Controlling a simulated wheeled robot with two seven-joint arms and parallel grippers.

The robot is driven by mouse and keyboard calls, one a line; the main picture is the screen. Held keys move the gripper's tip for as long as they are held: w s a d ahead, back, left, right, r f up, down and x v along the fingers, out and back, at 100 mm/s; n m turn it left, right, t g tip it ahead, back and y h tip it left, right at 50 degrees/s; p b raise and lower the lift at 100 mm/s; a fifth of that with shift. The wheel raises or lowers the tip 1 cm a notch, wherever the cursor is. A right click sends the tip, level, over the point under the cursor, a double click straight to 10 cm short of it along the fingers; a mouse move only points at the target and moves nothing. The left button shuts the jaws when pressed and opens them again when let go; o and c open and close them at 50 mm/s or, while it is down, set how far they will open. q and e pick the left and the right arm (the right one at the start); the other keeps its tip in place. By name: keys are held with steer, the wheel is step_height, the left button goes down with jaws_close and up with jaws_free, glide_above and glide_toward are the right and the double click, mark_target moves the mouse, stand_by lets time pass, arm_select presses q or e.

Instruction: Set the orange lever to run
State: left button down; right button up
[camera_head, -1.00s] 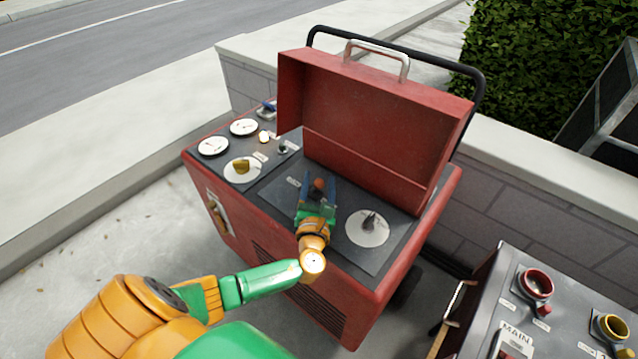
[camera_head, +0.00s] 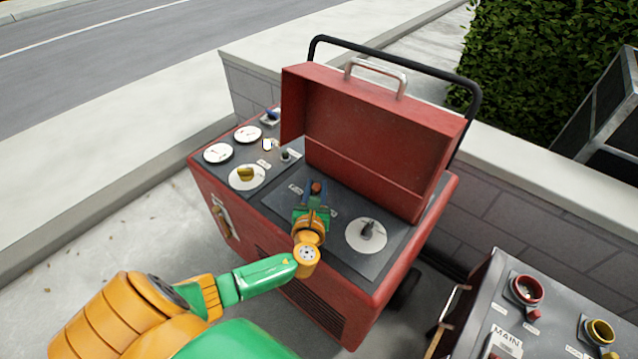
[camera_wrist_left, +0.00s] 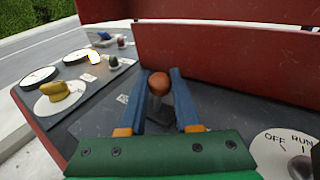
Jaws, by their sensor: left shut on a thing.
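The orange lever, with a ball-shaped orange-red knob (camera_head: 317,187), stands on the dark panel (camera_head: 345,252) of the red machine. In the left wrist view the knob (camera_wrist_left: 159,83) sits between the blue fingers. Small labels lie on either side of the lever, too small to read. To its right, a white dial with a dark knob (camera_head: 368,230) reads OFF and RUN in the left wrist view. My right gripper is not in view.
A yellow knob (camera_head: 245,175) on a white disc, two round gauges (camera_head: 218,153) and small switches are on the panel's left part. The raised red lid (camera_head: 375,135) stands behind the lever. A second grey box (camera_head: 510,300) with red and yellow sockets is at lower right.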

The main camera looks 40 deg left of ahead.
arm_select(q)
steer(key=n+p, duration=0.1)
steer(key=a+n+g+h+p, duration=0.1)
steer(key=p, duration=0.1)
steer(key=shift+a+r+h, duration=0.2)
steer(key=shift+r+h, duration=0.1)
steer(key=shift+r, duration=0.1)
steer(key=shift+a+n+g+h+p, duration=0.3)
steer(key=shift+a+n+h+p, duration=0.15)
steer(key=shift+p, duration=0.2)
steer(key=shift+w+a+f+n+g+h+p, duration=0.1)
steer(key=shift+a+f+n+g+h+p, duration=0.2)
steer(key=shift+a+n+h+p, duration=0.35)
steer(key=shift+a+f+n+h+p, duration=0.35)
steer(key=shift+n+h+p, duration=0.25)
steer(key=shift+n, duration=0.1)
steer(key=shift+d, duration=0.1)
steer(key=c, duration=0.6)
jaws_free()
steer(key=shift+w+f, duration=0.1)
